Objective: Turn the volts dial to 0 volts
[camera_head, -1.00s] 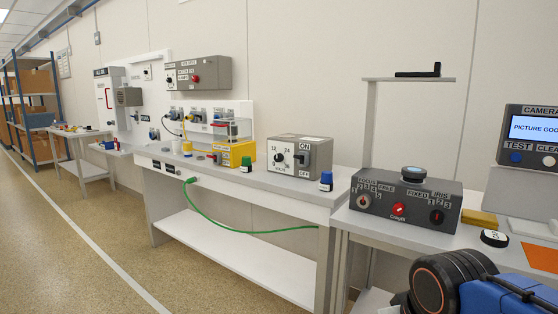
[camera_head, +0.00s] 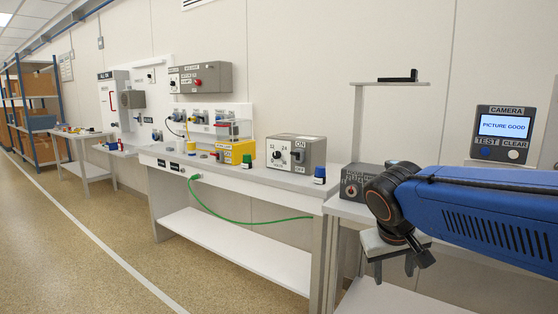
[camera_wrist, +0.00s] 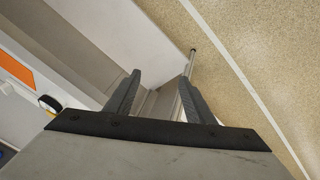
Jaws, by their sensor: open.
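The volts dial (camera_head: 277,154) is a dark knob on the white front face of a grey box (camera_head: 306,152), which stands at the right end of the long bench. Numbers ring the dial, and a dark ON/OFF switch (camera_head: 298,155) sits to its right. The dial's exact pointer position is too small to read. My gripper (camera_head: 392,275) hangs from the blue arm to the right of the box, apart from it, in front of the right-hand bench. In the wrist view my gripper (camera_wrist: 158,95) shows two spread dark fingers with nothing between them.
A green cable (camera_head: 240,218) hangs below the bench (camera_head: 215,179). Open floor (camera_head: 100,235) lies in front.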

